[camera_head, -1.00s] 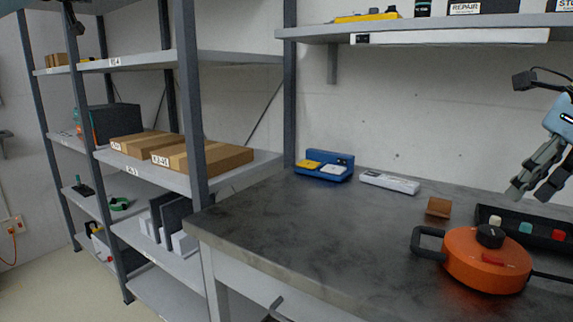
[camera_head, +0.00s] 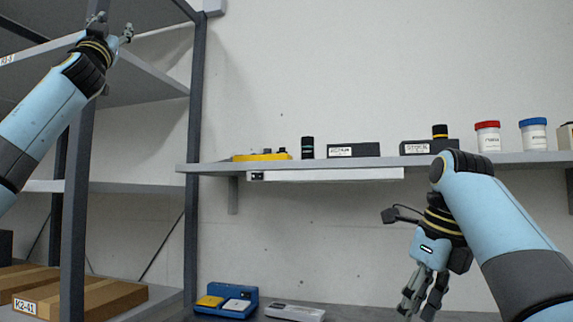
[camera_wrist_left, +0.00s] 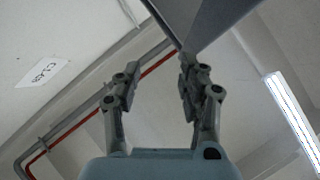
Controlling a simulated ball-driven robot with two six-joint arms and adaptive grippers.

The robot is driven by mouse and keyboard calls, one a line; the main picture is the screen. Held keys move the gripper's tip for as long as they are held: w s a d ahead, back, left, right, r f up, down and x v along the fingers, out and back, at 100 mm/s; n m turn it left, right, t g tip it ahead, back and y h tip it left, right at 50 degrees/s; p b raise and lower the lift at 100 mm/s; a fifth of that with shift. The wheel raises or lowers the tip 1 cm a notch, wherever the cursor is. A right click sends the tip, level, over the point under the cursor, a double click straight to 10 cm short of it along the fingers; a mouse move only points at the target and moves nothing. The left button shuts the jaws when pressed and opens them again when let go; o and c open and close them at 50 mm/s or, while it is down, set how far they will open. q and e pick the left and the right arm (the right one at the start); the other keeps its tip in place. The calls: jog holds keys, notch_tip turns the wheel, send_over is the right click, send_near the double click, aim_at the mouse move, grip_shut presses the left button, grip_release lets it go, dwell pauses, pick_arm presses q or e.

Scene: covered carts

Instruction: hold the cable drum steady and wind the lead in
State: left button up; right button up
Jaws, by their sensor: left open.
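The cable drum and its lead are not in view now. My left gripper (camera_head: 112,25) is raised at the upper left of the head view, in front of the shelving. In the left wrist view (camera_wrist_left: 156,78) its two fingers stand apart with nothing between them. My right gripper (camera_head: 420,303) points down at the lower right of the head view, before the wall. Its fingertips are near the bottom edge, and whether it is open or shut is unclear.
A wall shelf (camera_head: 360,174) carries jars and dark boxes. Metal shelving (camera_head: 76,220) with cardboard boxes (camera_head: 85,300) stands left. The left wrist view faces ceiling, a red pipe and a lamp (camera_wrist_left: 292,115).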

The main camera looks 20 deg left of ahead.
pick_arm(q)
jog(key=w+d+f+n+g+h, duration=0.1)
jog(key=w+f+n+g, duration=0.55)
jog(key=w+f, duration=0.9)
jog(key=w+d+f+m+g+h, duration=0.1)
jog(key=w+d+f+g+h, duration=0.15)
jog(key=d+f, duration=0.45)
jog(key=w+d+f+m+g+h, duration=0.1)
jog(key=w+d+f+g+h, duration=0.2)
jog(key=f, duration=0.9)
jog(key=s+d+f+m+g+h, duration=0.15)
jog(key=d+f+h, duration=0.25)
jog(key=d+f, duration=0.55)
jog(key=d+f+m+g+h, duration=0.1)
jog(key=d+f+g+h, duration=0.2)
jog(key=d+f, duration=0.7)
jog(key=s+d+f+m+g, duration=0.1)
jog(key=s+d+g, duration=0.1)
jog(key=s+d, duration=0.2)
jog(key=s+d+f+m+g+h, duration=0.1)
jog(key=s+d+f+m+g, duration=0.1)
jog(key=s+d+g, duration=0.1)
jog(key=s+d+f+m+g, duration=0.1)
jog(key=s+d+m+g, duration=0.1)
jog(key=s+d, duration=0.4)
jog(key=shift+d+f+g, duration=0.3)
jog(key=shift+d+g, duration=0.25)
jog(key=shift+d, duration=0.3)
notch_tip(320, 180, down, 10)
jog(key=shift+f, duration=0.15)
